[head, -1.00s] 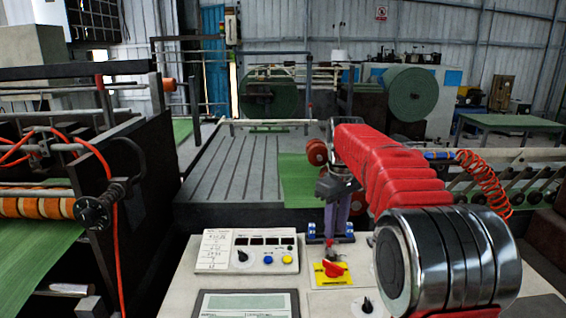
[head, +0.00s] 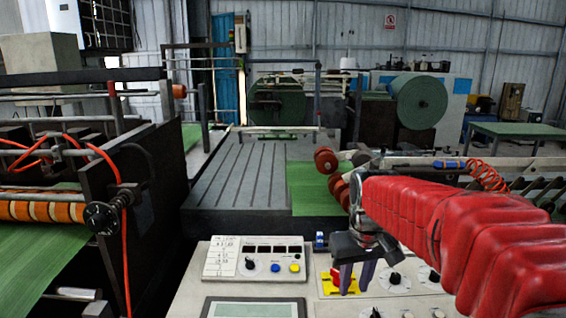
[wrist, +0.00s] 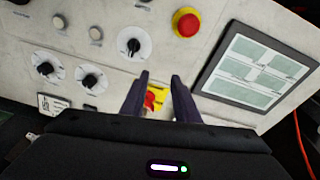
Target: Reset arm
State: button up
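My gripper (head: 350,285) hangs fingers-down over the control panel (head: 190,300), at the end of my red-sleeved arm. In the wrist view my gripper (wrist: 160,76) has two dark fingers with a clear gap between them and nothing held. A red rotary switch on a yellow plate (wrist: 155,100) shows in that gap, partly hidden by the fingers. In the head view the red switch (head: 338,279) is partly covered by the fingers. I cannot tell whether the fingers touch it.
The panel has black knobs (wrist: 133,41), a red push button on a yellow ring (wrist: 186,23) and a screen (wrist: 257,66). A white button box (head: 255,259) stands left of my gripper. The grey slatted bed (head: 240,170) lies behind; a roller machine (head: 90,205) stands at left.

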jog(key=s+m+t, duration=0.2)
jog(key=s+t, duration=0.1)
jog(key=s, duration=1.7)
jog(key=shift+s+t, duration=0.35)
jog(key=shift+t, duration=0.05)
